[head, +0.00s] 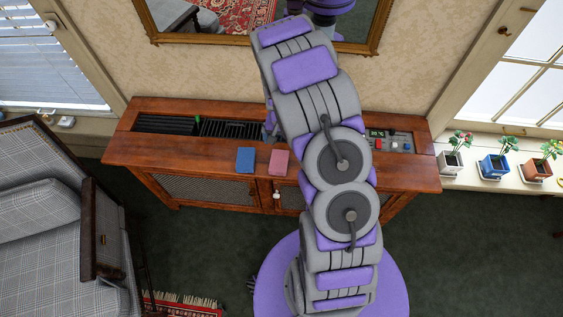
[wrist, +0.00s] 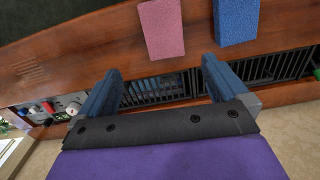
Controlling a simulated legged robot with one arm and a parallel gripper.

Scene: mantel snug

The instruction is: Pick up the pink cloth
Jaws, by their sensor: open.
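The pink cloth (head: 279,162) is a small flat rectangle on the front part of the wooden cabinet top, just right of the blue cloth (head: 245,160). In the wrist view the pink cloth (wrist: 161,27) lies at the top, ahead of my gripper (wrist: 155,82). The blue cloth (wrist: 236,20) is to its right there. My gripper is open and empty, its two blue fingers spread above the dark slatted vent. It is apart from the pink cloth.
The wooden cabinet (head: 125,151) has a slatted vent (head: 230,128) and a control panel (head: 392,142). Potted plants (head: 494,166) stand on the right sill. A plaid armchair (head: 50,225) is at the left. A gilt mirror (head: 215,40) hangs behind.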

